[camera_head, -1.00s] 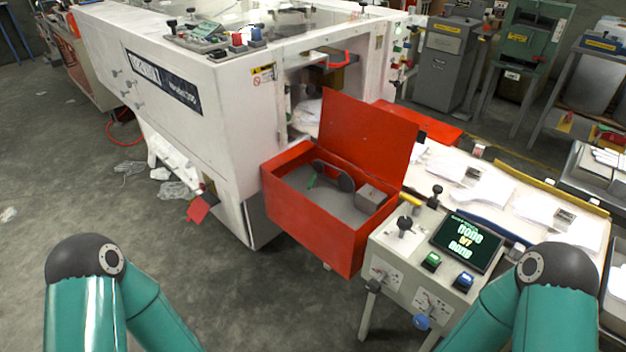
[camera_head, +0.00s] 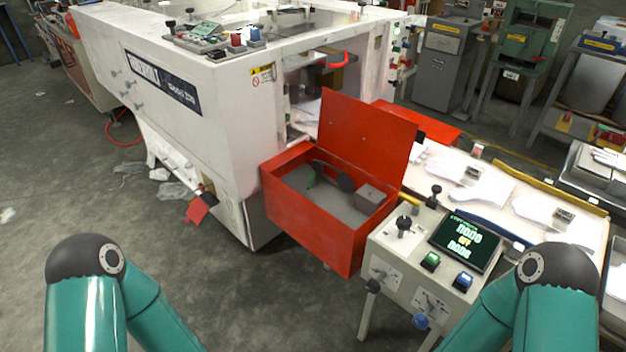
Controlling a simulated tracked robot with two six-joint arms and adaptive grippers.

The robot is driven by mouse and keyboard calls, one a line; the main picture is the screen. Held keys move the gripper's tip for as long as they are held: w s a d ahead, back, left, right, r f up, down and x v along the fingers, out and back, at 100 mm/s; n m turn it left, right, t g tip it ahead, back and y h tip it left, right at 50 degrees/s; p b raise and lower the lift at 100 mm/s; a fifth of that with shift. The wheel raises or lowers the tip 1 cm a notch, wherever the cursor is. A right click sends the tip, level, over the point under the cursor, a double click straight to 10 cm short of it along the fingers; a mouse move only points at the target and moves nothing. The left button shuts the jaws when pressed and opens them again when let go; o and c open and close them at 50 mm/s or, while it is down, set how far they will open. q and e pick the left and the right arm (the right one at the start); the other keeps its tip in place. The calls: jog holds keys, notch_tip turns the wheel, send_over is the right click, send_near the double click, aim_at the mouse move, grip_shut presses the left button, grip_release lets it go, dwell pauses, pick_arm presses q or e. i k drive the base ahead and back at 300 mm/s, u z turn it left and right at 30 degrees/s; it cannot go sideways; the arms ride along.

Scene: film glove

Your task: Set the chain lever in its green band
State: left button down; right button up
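An open red box (camera_head: 310,235) with its lid raised stands against the white machine. Inside it are a dark disc-like part (camera_head: 346,183), a small green piece (camera_head: 311,180) and a grey block (camera_head: 370,197). I cannot tell which part is the chain lever; the green piece may be a green band, but it is too small to be sure. A grey control panel (camera_head: 391,240) with a screen, knobs and buttons stands right of the box; levers show on its front. My two teal arms rise at the lower left and lower right; neither gripper is in view.
The large white machine (camera_head: 215,150) fills the upper middle. A conveyor table (camera_head: 425,165) with white film stacks lies behind the panel. Grey cabinets (camera_head: 447,65) stand at the back right. The floor (camera_head: 225,290) between my arms is clear, left of the box.

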aim_at(312, 180)
jog(key=u, duration=0.3)
jog(key=i, duration=0.2)
jog(key=z, duration=2.7)
jog(key=k, duration=1.3)
jog(key=u, duration=1.15)
jog(key=i, duration=1)
jog(key=u, duration=0.05)
